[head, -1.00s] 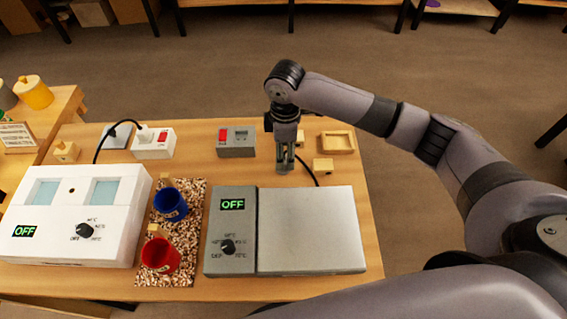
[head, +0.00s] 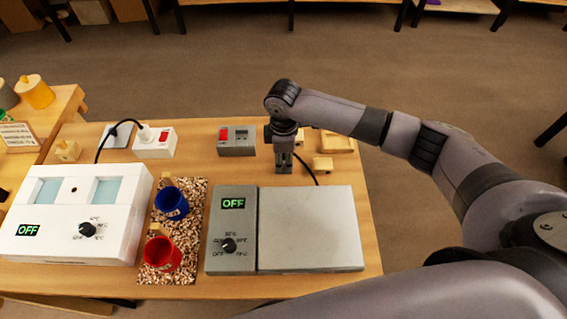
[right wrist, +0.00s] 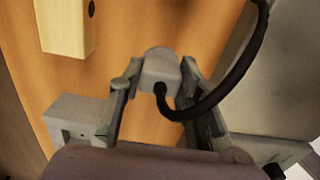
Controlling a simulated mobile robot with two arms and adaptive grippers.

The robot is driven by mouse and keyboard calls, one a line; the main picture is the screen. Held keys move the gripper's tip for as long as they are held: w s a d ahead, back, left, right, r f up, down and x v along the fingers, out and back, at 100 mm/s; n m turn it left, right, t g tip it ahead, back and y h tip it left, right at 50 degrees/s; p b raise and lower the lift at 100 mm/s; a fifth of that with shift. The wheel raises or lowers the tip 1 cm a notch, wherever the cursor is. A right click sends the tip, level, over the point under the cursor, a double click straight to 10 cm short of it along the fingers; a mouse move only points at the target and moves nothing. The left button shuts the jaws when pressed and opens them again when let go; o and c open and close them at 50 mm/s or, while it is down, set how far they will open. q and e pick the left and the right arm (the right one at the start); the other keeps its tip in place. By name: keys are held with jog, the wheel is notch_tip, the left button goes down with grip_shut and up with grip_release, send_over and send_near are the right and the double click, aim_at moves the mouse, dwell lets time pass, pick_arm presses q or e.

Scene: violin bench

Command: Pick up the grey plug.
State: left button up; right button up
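The grey plug (right wrist: 160,72) sits between the two fingertips of my right gripper (right wrist: 159,68) in the right wrist view, with its black cord curving to the right. The fingers lie close along both sides of it; I cannot tell whether they press on it. In the head view, my right gripper (head: 284,165) points down at the table, behind the grey hotplate (head: 305,229). The plug is mostly hidden there, and the cord shows to the right of the fingers. My left gripper is not in view.
A grey box with a red switch (head: 236,141) stands left of my right gripper. A small wooden block (head: 322,164) and a wooden tray (head: 338,142) are to its right. A white power strip (head: 155,143), blue mug (head: 171,204) and red mug (head: 160,255) are farther left.

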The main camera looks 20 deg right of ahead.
jog(key=c, duration=0.5)
jog(key=shift+o, duration=0.2)
jog(key=shift+r, duration=0.1)
notch_tip(320, 180, up, 20)
jog(key=b, duration=0.1)
jog(key=shift+b, duration=0.35)
